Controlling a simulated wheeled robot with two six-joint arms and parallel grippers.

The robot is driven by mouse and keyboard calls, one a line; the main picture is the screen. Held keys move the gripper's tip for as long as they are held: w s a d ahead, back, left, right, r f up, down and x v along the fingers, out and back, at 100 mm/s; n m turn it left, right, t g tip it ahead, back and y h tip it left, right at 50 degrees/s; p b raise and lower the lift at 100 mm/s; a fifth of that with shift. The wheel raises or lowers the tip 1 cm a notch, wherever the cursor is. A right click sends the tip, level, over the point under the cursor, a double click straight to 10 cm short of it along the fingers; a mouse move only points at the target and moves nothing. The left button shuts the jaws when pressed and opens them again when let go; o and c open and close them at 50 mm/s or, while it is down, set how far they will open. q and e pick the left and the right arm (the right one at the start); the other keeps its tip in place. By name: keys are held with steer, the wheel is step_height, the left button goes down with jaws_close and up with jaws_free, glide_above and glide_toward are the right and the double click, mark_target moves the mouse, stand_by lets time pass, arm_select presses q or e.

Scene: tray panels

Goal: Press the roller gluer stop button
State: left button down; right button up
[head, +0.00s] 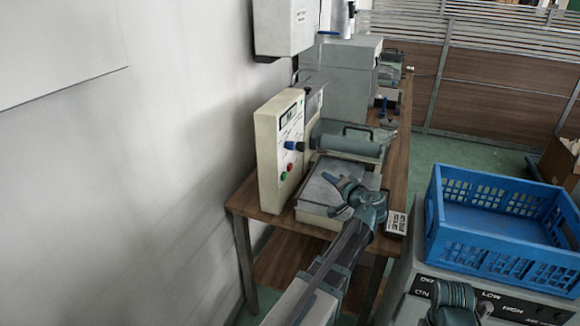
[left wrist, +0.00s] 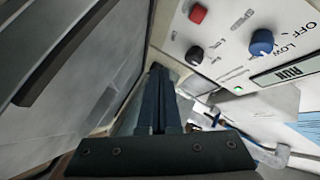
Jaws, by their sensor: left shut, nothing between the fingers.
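The roller gluer's cream control panel (head: 268,150) stands upright on the wooden table. In the head view it has a red button (head: 283,176), a green button (head: 290,167) and a blue knob (head: 289,145). In the left wrist view the red button (left wrist: 198,13) is at the top, with a dark button (left wrist: 194,55) below it and the blue knob (left wrist: 262,40) to the right. My left gripper (head: 328,179) is shut and empty, right of the panel and apart from the buttons. Its closed fingers (left wrist: 160,72) point forward in the wrist view. The button labels are too small to read.
The gluer's grey roller (head: 345,139) lies behind my left gripper, and a flat grey plate (head: 318,195) lies beneath it. A blue crate (head: 500,240) sits on a grey machine at the right. A dark ridged part (head: 455,297), possibly my right gripper, shows at the lower edge.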

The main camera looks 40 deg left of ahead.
mark_target(290, 167)
arm_select(q)
steer(key=shift+s+a, duration=0.35)
steer(key=shift+a, duration=1.1)
steer(key=shift+s+a, duration=0.3)
steer(key=shift+a, duration=1.1)
steer(key=shift+s+a, duration=0.35)
steer(key=shift+a, duration=1.2)
steer(key=shift+s+a, duration=0.1)
steer(key=shift+a, duration=0.2)
steer(key=shift+s+a, duration=0.1)
steer(key=shift+a, duration=0.35)
steer(key=shift+w+d, duration=0.2)
steer(key=shift+d, duration=0.65)
steer(key=shift+d, duration=0.1)
